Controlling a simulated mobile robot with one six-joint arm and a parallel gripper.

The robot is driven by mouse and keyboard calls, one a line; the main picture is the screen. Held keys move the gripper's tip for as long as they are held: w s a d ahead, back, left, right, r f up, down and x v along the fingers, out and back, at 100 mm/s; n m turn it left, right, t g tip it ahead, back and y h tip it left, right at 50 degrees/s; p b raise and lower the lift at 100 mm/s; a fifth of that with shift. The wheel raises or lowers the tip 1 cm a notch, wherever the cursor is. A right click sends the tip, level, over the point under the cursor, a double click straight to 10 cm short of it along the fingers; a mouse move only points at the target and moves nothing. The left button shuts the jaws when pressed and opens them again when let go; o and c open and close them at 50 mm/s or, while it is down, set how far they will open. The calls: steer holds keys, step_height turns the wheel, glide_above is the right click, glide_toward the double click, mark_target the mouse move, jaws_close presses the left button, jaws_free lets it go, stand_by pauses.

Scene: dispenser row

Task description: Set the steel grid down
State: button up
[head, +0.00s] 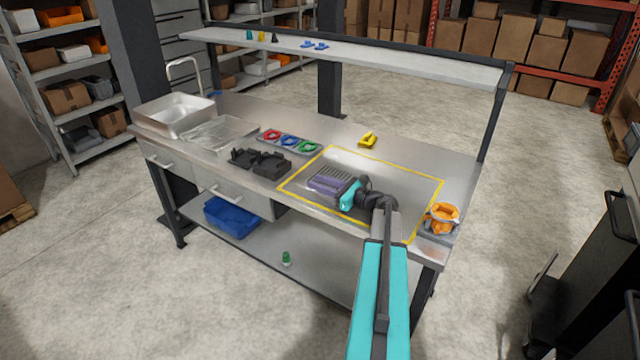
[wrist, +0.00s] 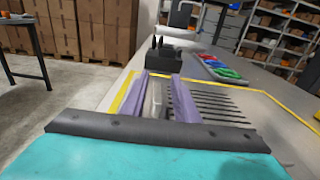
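The steel grid (head: 336,173), a flat grey plate with dark slots, is inside the yellow outline on the bench in the head view. In the wrist view the grid (wrist: 212,104) extends to the right of my gripper's fingers. My gripper (head: 325,186) has purple fingers at the grid's near side. In the wrist view my gripper (wrist: 156,98) has a pale grey part between its fingers, which looks like part of the grid, and they appear closed on it. Whether the grid touches the bench top is not clear. The fingers hide part of the grid.
A yellow outline (head: 420,176) marks the bench's right part. An orange object (head: 441,217) stands at its right corner, a yellow one (head: 368,139) behind it. A shelf (head: 400,61) spans above.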

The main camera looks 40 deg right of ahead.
steer(key=shift+s+a+f, duration=0.1)
steer(key=shift+a+f, duration=0.05)
steer(key=shift+f, duration=0.3)
steer(key=shift+r+p, duration=0.4)
steer(key=shift+r, duration=0.2)
steer(key=b+v, duration=0.2)
steer(key=v, duration=0.3)
steer(key=shift+s+d, duration=0.2)
steer(key=shift+s, duration=0.15)
steer(key=shift+v, duration=0.8)
steer(key=shift+r, duration=0.15)
steer(key=shift+r, duration=0.1)
